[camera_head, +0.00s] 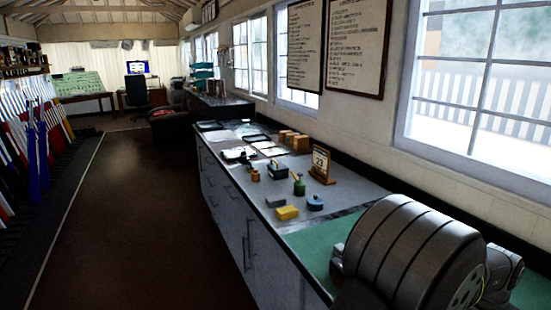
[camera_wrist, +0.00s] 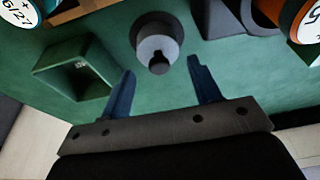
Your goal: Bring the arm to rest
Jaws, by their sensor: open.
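Beyond the fingertips, a round grey-and-white thing with a dark knob (camera_wrist: 158,47) stands on the green surface (camera_wrist: 110,22). I cannot tell how far the fingers are from it. In the head view a large grey arm link, mine, fills the lower right, and my gripper does not show there.
In the head view the counter holds a yellow block (camera_head: 287,212), a blue round thing (camera_head: 315,203) and a calendar stand (camera_head: 321,163). The brown floor (camera_head: 140,200) is open.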

